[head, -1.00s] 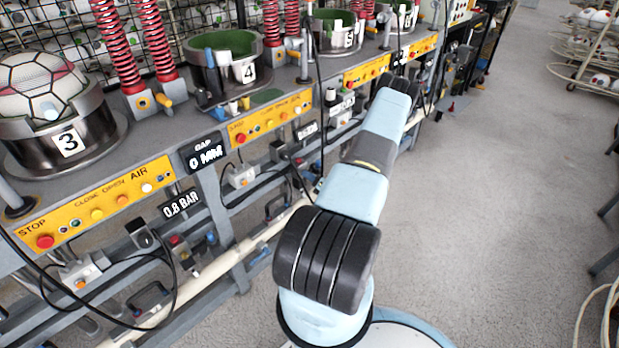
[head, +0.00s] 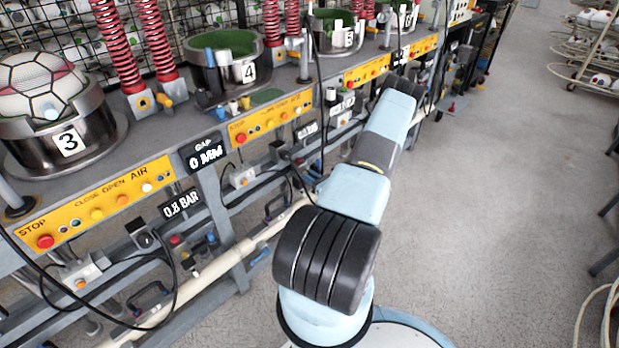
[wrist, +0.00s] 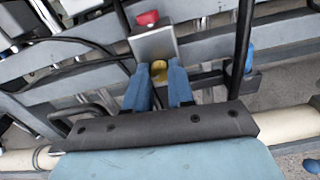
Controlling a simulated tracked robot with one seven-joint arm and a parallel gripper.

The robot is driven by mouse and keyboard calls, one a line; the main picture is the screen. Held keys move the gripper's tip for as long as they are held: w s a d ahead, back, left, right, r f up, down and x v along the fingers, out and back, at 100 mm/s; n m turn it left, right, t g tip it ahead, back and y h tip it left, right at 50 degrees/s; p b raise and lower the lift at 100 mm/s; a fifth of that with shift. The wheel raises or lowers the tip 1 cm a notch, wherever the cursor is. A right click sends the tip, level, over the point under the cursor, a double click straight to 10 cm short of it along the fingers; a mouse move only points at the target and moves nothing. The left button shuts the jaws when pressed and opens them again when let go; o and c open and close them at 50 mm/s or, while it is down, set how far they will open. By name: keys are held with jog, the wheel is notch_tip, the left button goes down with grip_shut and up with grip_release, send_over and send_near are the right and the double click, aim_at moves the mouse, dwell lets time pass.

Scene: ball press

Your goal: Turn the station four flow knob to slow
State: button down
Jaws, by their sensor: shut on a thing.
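In the wrist view my gripper (wrist: 160,72) has its two blue fingers close together around a small round brass-yellow knob (wrist: 158,67), and is shut on it. The knob sits at the lower end of a grey metal block (wrist: 153,43) topped by a red knob or button (wrist: 147,18). No slow mark or pointer can be read on the knob, so its setting cannot be told. In the head view the station four mould (head: 238,83) carries a "4" label above its yellow button panel (head: 270,120). My gripper is not visible there.
Dark hoses (wrist: 242,45) and grey frame rails pass close around my fingers. A blue-topped fitting (wrist: 248,60) is to the right. A cream pipe (wrist: 285,122) runs behind my wrist. The floor (head: 500,180) right of the bench is open.

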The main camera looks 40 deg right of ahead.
jog(key=shift+s+f+n, duration=0.1)
jog(key=shift+f+n, duration=0.05)
jog(key=shift+n, duration=3.65)
jog(key=shift+a, duration=0.1)
jog(key=c, duration=1)
grip_release()
jog(key=shift+o, duration=0.2)
jog(key=s+d, duration=0.1)
jog(key=s, duration=1.2)
jog(key=shift+s, duration=0.35)
